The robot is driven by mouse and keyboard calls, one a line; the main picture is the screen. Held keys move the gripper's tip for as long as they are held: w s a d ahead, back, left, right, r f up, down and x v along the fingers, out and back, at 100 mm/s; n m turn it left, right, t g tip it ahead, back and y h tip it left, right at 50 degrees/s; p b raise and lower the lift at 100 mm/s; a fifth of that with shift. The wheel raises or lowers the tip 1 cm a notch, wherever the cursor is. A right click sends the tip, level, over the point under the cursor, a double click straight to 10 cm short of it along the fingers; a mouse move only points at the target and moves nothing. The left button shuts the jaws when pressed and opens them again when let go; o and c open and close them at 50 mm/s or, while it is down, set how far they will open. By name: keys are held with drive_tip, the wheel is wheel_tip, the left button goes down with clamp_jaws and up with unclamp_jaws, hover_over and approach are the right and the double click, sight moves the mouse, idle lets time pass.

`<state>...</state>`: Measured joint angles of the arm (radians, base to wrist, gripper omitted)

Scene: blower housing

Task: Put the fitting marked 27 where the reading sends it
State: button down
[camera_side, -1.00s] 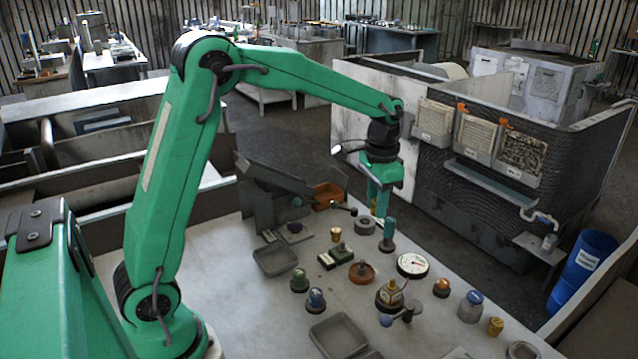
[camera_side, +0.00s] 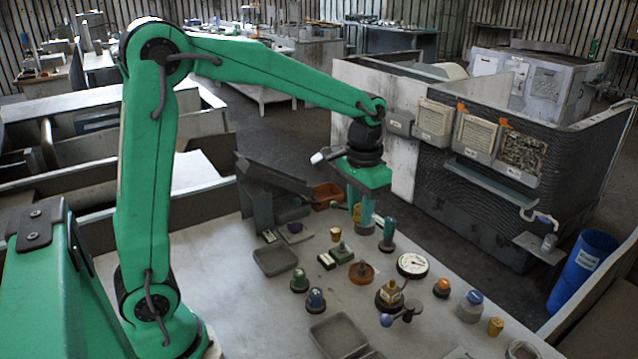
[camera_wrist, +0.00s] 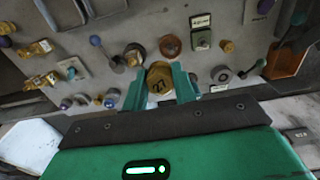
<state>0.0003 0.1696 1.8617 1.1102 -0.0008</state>
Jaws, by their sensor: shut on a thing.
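The brass-coloured fitting marked 27 (camera_wrist: 160,84) sits between the two teal fingers of my gripper (camera_wrist: 158,90) in the wrist view. In the side view, my gripper (camera_side: 361,222) hangs above the far part of the table, and the fitting shows as a small yellow patch (camera_side: 357,211) by the fingers. A round white dial gauge (camera_side: 412,265) with a dark rim lies on the table to the right of my gripper. Its needle reading is too small to make out.
Grey trays stand at the left (camera_side: 275,261) and front (camera_side: 339,337) of the table. An orange bin (camera_side: 328,193) is behind. A teal-topped upright part (camera_side: 387,234), a brass part with dark knobs (camera_side: 390,295) and a blue-topped jar (camera_side: 470,306) stand nearby. Open tabletop lies at the left front.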

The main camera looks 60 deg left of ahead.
drive_tip(key=shift+w+a, duration=0.35)
drive_tip(key=shift+w, duration=0.1)
drive_tip(key=w+a, duration=1)
drive_tip(key=a, duration=0.4)
drive_tip(key=w+a+f, duration=0.1)
drive_tip(key=a+f, duration=0.1)
drive_tip(key=a, duration=0.6)
drive_tip(key=w+a+f, duration=0.1)
drive_tip(key=a+f, duration=0.1)
drive_tip(key=a, duration=0.7)
drive_tip(key=shift+w+a+f, duration=0.25)
drive_tip(key=shift+a+f, duration=0.05)
drive_tip(key=shift+f, duration=0.05)
drive_tip(key=shift+f, duration=0.2)
drive_tip(key=shift+f, duration=2.8)
